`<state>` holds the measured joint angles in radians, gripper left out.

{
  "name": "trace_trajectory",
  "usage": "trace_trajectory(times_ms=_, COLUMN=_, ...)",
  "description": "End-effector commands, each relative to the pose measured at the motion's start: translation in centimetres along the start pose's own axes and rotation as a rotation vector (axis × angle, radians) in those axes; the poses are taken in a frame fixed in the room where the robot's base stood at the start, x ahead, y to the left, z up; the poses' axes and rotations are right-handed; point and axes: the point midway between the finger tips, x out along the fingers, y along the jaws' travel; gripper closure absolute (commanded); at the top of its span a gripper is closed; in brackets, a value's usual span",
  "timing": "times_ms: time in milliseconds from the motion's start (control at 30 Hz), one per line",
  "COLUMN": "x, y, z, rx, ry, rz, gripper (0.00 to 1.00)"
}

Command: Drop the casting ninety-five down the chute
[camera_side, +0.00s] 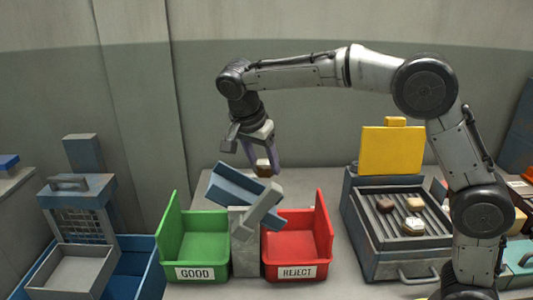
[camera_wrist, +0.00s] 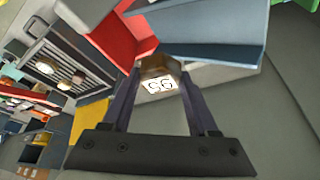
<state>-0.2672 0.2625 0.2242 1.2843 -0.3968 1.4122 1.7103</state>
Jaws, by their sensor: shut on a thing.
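My gripper (camera_side: 262,158) is shut on a small brown casting (camera_side: 264,167) above the blue chute (camera_side: 236,188). In the wrist view, the casting (camera_wrist: 157,66) sits between the fingertips of my gripper (camera_wrist: 158,85). Its white label reads like 56 in that view, which is 95 turned upside down. The chute is a tilted trough on a grey post between the two bins. In the wrist view the chute (camera_wrist: 205,38) lies just beyond the casting. I cannot tell whether they touch.
A green GOOD bin (camera_side: 196,245) stands left of the post and a red REJECT bin (camera_side: 291,245) right of it. A slanted grey bar (camera_side: 264,209) is in front of the chute. A grill with a yellow lid (camera_side: 391,150) holds several castings (camera_side: 414,226) at right.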

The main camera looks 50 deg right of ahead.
Motion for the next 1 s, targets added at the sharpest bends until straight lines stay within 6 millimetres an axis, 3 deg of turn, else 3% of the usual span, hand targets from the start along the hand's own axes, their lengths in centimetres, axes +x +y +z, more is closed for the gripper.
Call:
trace_trajectory(times_ms=433, x=5.1, y=0.0, z=2.0, rx=0.000, ry=0.001, rz=0.000, gripper=0.98)
trace_trajectory(times_ms=933, x=6.2, y=0.0, z=2.5, rx=0.001, ry=0.000, rz=-0.001, gripper=0.98)
trace_trajectory(times_ms=967, x=6.2, y=0.0, z=2.5, rx=0.001, ry=0.000, rz=-0.001, gripper=0.39)
trace_trajectory(times_ms=1000, x=6.2, y=0.0, z=2.5, rx=0.001, ry=0.000, rz=-0.001, gripper=0.31)
